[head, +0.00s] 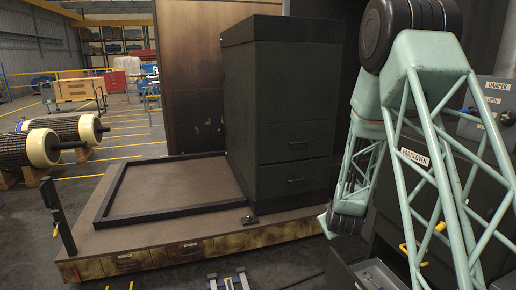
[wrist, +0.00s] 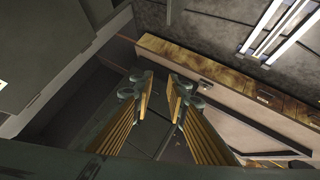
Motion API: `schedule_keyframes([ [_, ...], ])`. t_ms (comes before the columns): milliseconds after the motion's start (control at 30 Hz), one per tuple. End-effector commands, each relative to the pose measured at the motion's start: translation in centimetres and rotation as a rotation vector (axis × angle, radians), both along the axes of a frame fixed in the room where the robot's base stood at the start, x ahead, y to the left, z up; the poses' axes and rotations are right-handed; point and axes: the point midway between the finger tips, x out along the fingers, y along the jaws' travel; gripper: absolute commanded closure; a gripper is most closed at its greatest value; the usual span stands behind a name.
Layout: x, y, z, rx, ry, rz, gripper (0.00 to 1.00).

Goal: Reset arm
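My arm (head: 405,110) is a pale green lattice frame on the right of the head view, bent at a dark joint near the top edge. Its far section hangs down beside the tall dark cabinet. My gripper (wrist: 160,86) shows in the wrist view, with two fingers carrying ribbed yellow-brown pads. The fingers stand apart with a clear gap, and I see nothing held between them. In the head view the fingers cannot be made out.
A low brown platform (head: 195,244) bears a tall dark cabinet (head: 290,115) and a flat dark frame (head: 132,221). An open drawer (head: 372,273) is low at the right. Metal rails (head: 230,281) lie on the floor in front. Large rollers (head: 45,146) stand at the left.

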Motion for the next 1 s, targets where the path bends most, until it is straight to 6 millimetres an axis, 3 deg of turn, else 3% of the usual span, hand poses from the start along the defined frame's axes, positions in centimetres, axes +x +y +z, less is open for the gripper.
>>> schedule_keyframes([
  [467,-3.8,2.4,7.4,0.096,0.049,-0.007,0.85],
  [1000,-10.1,4.8,14.6,0.190,0.116,-0.020,0.85],
])
